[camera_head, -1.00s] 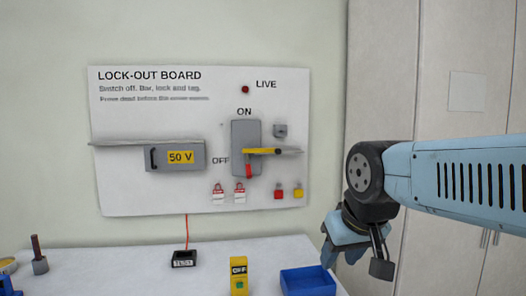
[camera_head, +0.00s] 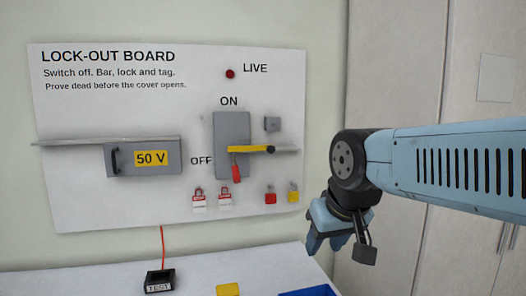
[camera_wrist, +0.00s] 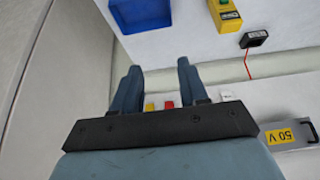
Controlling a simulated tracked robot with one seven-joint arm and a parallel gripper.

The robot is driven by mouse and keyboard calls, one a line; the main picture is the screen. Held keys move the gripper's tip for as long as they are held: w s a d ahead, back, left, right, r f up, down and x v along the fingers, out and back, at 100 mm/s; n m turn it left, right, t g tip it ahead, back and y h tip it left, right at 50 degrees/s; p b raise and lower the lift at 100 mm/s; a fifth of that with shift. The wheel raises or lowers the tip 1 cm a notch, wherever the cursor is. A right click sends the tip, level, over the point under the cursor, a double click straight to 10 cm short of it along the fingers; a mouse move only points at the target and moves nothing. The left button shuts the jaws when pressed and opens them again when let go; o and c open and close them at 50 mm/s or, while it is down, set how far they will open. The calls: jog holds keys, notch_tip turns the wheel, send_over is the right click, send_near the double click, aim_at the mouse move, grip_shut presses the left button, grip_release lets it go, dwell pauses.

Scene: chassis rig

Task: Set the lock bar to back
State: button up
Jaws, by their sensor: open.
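The yellow lock bar (camera_head: 251,149) lies level across the grey switch box (camera_head: 229,125) on the lock-out board, with its dark end to the right on a grey rail (camera_head: 287,150). The red switch handle (camera_head: 236,172) hangs downward just below the bar's left end, near the OFF label. My gripper (camera_head: 338,246) is to the right of the board and lower than the bar, apart from it. In the wrist view my gripper (camera_wrist: 158,68) is open, with nothing between its fingers. The lock bar is not visible in the wrist view.
A grey 50 V cover (camera_head: 143,158) is left of the switch. Red and yellow padlocks (camera_head: 271,196) and red-white tags (camera_head: 199,199) hang below. On the bench are a black TEST block (camera_head: 159,281), a yellow device (camera_head: 228,289) and a blue tray (camera_head: 308,292).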

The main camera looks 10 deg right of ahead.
jog(key=shift+o, duration=0.8)
jog(key=shift+w+d, duration=0.1)
jog(key=w+d+r+n+t, duration=0.1)
jog(key=w+d, duration=0.1)
jog(key=w+d+r+n+t+h, duration=0.1)
jog(key=w, duration=0.2)
jog(key=w+d+r+n+t+h, duration=0.1)
jog(key=w+d+r+n, duration=0.1)
jog(key=shift+w+d+r, duration=0.1)
jog(key=shift+w+d, duration=0.2)
jog(key=shift+d, duration=0.05)
jog(key=w+d+r+n+t, duration=0.35)
jog(key=w+r+n, duration=0.2)
jog(key=w, duration=0.25)
jog(key=n+t+y, duration=0.3)
jog(key=n+y, duration=0.4)
jog(key=n, duration=1.2)
send_near(272, 150)
jog(key=shift+g, duration=0.25)
jog(key=x, duration=1)
jog(key=shift+w+r, duration=0.15)
jog(key=shift+w, duration=0.3)
jog(key=shift+s, duration=0.1)
grip_shut()
